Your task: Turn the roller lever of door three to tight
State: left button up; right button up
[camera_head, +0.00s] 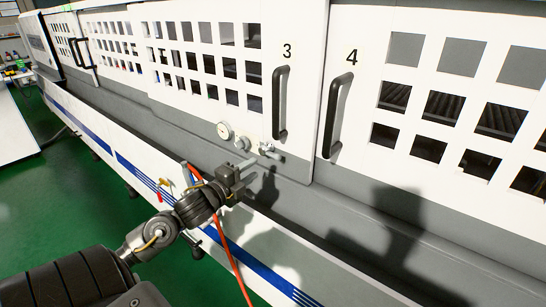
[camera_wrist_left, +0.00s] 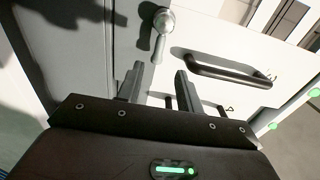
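Door three (camera_head: 215,105) is a white panel marked "3" with rows of square windows and a black vertical handle (camera_head: 280,103). The small metal roller lever (camera_head: 268,150) is low on the machine, below the handle. In the left wrist view the lever (camera_wrist_left: 160,42) has a round silver hub, and its arm points down toward my fingers. My left gripper (camera_head: 243,168) is just in front of and below the fittings. In its wrist view the two fingers (camera_wrist_left: 159,78) are apart and empty, with the lever beyond their tips. My right gripper is in neither view.
A grey ledge runs along the machine below the doors. The green floor (camera_head: 95,210) is open at left.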

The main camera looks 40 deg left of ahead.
aim_at(271, 157)
pick_arm(q)
jog(key=w+p, duration=0.2)
jog(key=w, duration=0.8)
jog(key=shift+a, duration=0.15)
jog(key=shift+w+p, duration=0.3)
jog(key=shift+w, duration=0.1)
jog(key=shift+f, duration=0.1)
jog(key=c, duration=0.7)
grip_shut()
